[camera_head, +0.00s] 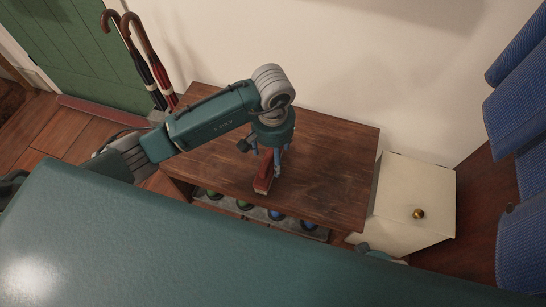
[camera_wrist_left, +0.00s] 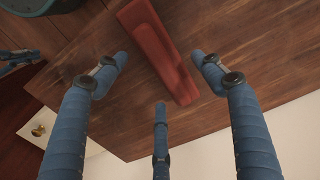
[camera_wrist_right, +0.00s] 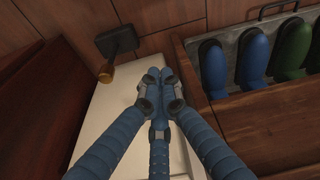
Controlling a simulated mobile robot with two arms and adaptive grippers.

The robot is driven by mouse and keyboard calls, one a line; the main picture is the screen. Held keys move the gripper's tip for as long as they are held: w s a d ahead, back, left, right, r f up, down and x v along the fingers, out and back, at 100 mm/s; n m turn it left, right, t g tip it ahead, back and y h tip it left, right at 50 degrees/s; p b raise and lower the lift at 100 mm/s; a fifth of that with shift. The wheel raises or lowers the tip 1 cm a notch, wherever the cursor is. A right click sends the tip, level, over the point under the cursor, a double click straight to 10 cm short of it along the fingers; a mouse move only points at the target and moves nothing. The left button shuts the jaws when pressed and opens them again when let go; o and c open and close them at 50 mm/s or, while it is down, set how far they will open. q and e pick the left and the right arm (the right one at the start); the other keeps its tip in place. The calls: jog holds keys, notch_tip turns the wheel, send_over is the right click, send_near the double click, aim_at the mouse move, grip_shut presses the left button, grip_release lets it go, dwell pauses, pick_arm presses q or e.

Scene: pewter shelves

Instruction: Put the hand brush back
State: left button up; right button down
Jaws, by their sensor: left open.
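The hand brush, a long red piece, lies on the dark wooden bench top (camera_head: 330,160). The brush (camera_head: 264,178) shows below my left gripper (camera_head: 271,158), partly hidden by its fingers. In the left wrist view, the red brush (camera_wrist_left: 158,45) runs diagonally between the spread fingers of the left gripper (camera_wrist_left: 160,68). The left gripper is open, and I cannot tell whether any finger touches the brush. My right gripper (camera_wrist_right: 158,82) has its blue fingers together, with nothing visible between them, over a white surface.
A white cabinet (camera_head: 405,195) with a brass knob (camera_head: 418,214) stands right of the bench. A tray (camera_wrist_right: 225,50) of blue and green shoes sits under the bench. A dark block with a wood-coloured handle (camera_wrist_right: 117,41) is nearby. Umbrellas (camera_head: 143,55) lean at the wall.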

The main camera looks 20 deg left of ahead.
aim_at(273, 163)
pick_arm(q)
notch_tip(273, 163, up, 9)
jog(key=shift+s+f+p, duration=0.15)
jog(key=shift+p, duration=0.15)
pick_arm(e)
jog(key=f, duration=0.1)
jog(key=s+f, duration=0.1)
jog(key=shift+s+f, duration=0.15)
jog(key=shift+f, duration=0.25)
